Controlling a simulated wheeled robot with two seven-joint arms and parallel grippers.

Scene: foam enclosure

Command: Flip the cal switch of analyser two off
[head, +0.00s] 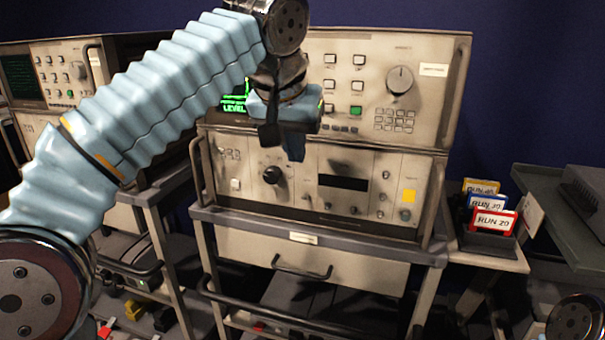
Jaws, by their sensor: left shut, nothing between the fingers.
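A beige instrument stack stands in the middle, with an upper unit (430,100) and a lower unit (395,165) full of knobs, buttons and small switches. Its labels are too small to read, so I cannot tell which unit is analyser two or which control is the cal switch. My left gripper (294,152) is shut and empty, pointing down in front of the stack, near the seam between the units. It hides part of both front panels. The upper unit's green-lettered screen (234,104) is partly covered by my left arm. My right gripper is out of view.
The stack stands on a cart with a front rail (275,318) and a drawer (320,258). Another instrument (75,70) is at the left. Coloured run cards (492,222) stand in a holder on the right, beside a grey tray (560,220).

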